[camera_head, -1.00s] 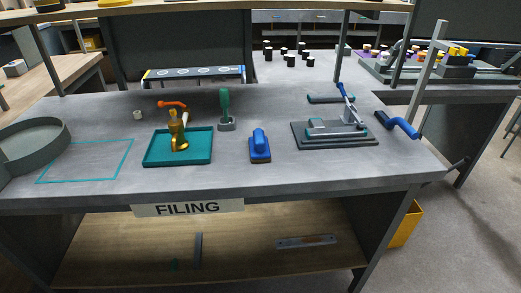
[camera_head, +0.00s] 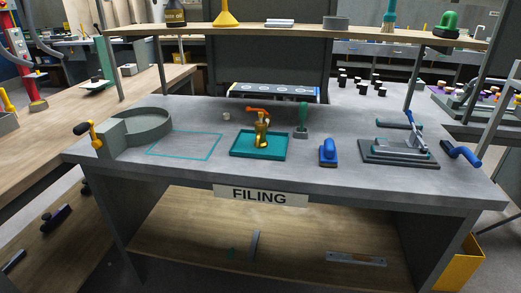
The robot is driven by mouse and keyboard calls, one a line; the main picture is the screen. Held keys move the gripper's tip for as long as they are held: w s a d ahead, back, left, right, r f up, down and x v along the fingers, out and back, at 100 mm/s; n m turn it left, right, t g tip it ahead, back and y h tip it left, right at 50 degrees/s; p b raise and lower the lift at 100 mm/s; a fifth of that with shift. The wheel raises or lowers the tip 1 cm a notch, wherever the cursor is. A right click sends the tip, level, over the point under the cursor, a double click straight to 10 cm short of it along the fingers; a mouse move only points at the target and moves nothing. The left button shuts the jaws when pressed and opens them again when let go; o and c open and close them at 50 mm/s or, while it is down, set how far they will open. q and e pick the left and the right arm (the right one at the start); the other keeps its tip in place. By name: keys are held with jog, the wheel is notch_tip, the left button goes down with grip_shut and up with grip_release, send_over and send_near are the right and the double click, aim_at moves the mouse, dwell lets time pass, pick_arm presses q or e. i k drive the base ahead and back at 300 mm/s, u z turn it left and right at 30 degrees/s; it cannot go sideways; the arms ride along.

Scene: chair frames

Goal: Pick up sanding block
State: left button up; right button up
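The sanding block is most likely the blue block with a raised handle (camera_head: 328,152), which lies on the grey filing bench (camera_head: 300,178) near its front edge, right of centre. It sits to the right of a teal tray (camera_head: 247,154) and left of a dark plate with a clamp-like fixture (camera_head: 400,152). Nothing touches it. Neither of my grippers shows in the head view.
A gold and orange tool (camera_head: 262,130) stands in the teal tray. A green-handled tool (camera_head: 303,118) stands behind the block. A round grey bin (camera_head: 140,126) is at the bench's left end. A teal outlined area of bench is empty. An overhead shelf (camera_head: 290,32) spans the back.

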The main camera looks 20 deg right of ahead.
aim_at(328, 157)
jog(key=u, duration=0.8)
jog(key=i, duration=1.3)
jog(key=z, duration=0.9)
